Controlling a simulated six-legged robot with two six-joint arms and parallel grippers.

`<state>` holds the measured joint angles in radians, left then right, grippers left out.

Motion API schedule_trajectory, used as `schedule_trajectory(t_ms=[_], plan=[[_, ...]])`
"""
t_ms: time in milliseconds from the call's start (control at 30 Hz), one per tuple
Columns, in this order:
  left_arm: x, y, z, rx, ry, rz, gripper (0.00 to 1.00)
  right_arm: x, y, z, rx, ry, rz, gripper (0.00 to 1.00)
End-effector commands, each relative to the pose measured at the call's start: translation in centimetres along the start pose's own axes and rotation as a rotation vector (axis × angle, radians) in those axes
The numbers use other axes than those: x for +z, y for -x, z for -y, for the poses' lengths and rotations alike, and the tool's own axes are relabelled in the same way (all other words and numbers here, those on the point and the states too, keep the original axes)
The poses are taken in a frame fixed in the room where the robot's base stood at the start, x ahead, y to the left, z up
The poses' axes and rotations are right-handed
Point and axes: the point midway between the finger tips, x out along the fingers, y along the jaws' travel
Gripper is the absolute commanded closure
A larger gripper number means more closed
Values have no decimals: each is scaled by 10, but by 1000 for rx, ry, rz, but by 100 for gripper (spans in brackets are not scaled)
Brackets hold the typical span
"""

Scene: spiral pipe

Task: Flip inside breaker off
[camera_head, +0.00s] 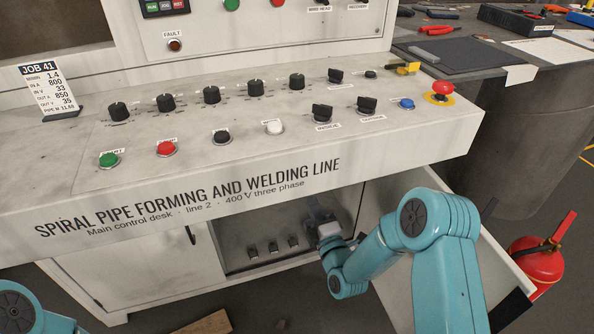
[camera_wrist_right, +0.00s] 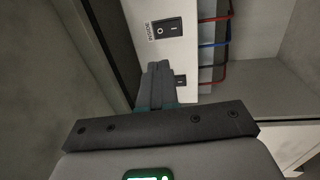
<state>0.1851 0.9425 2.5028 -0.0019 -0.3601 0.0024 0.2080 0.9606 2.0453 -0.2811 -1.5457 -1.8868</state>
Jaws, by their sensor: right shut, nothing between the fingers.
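In the right wrist view, a white panel (camera_wrist_right: 198,48) inside the cabinet carries a black rocker switch (camera_wrist_right: 167,28) with a small label that seems to read "INSIDE". A second black switch (camera_wrist_right: 181,81) sits lower on the panel, partly hidden by my fingers. My right gripper (camera_wrist_right: 159,67) is shut and empty, its fingertips just below the labelled switch in the picture; contact cannot be told. My left gripper is out of view.
The open cabinet door (camera_head: 390,285) stands to the right of my right arm. The desk front (camera_head: 260,185) overhangs the opening. Red, blue and dark wires (camera_wrist_right: 215,45) run beside the panel. A fire extinguisher (camera_head: 537,262) stands at the right.

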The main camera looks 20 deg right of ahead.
Motion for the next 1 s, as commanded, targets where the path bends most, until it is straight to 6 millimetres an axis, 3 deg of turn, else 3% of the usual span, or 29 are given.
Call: schedule_trajectory(t_ms=[167,600,800,1000], plan=[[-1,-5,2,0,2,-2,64,0,-22,1,3,0,1,100],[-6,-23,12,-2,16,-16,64,-1,-112,3,1,-2,0,100],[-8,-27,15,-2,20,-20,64,0,-133,2,-1,-2,0,100],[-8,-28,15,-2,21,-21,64,0,-138,1,-3,-2,0,100]])
